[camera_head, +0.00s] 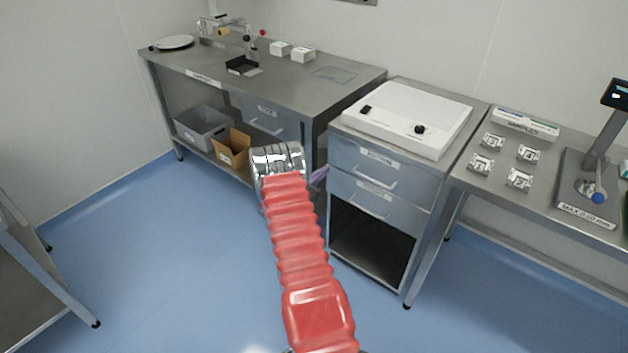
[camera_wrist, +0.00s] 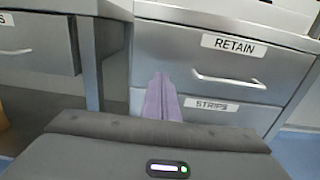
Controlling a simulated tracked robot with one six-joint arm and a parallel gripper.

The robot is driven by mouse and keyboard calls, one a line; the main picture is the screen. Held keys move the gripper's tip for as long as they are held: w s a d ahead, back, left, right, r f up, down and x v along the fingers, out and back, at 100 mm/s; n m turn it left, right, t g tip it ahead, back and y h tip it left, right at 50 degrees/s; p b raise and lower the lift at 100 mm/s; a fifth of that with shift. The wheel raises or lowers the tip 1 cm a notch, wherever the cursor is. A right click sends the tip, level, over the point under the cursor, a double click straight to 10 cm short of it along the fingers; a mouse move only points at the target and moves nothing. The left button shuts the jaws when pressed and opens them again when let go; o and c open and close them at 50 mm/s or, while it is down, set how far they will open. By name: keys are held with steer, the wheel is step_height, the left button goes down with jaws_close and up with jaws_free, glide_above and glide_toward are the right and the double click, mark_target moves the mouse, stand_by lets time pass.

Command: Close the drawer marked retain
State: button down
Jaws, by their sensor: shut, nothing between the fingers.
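The retain drawer is the upper drawer of the cabinet under the white device. Its grey front (camera_head: 345,153) carries a bar handle, and its RETAIN label reads clearly in the wrist view, where the front (camera_wrist: 165,45) fills the upper middle. I see no clear gap around this front, but cannot tell whether it sits fully flush. My gripper (camera_head: 319,176) is shut and empty, at the left side of the cabinet front. Its purple fingers (camera_wrist: 162,97) point at the lower left part of the retain front; contact cannot be told.
The strips drawer (camera_wrist: 245,117) lies directly below the retain drawer, above an open dark compartment (camera_head: 370,240). A white device (camera_head: 408,115) stands on the cabinet. A left bench (camera_head: 290,90) has another drawer (camera_head: 270,122) and a cardboard box (camera_head: 233,148) below. Blue floor is clear in front.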

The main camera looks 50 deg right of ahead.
steer(key=a, duration=0.5)
stand_by(0.6)
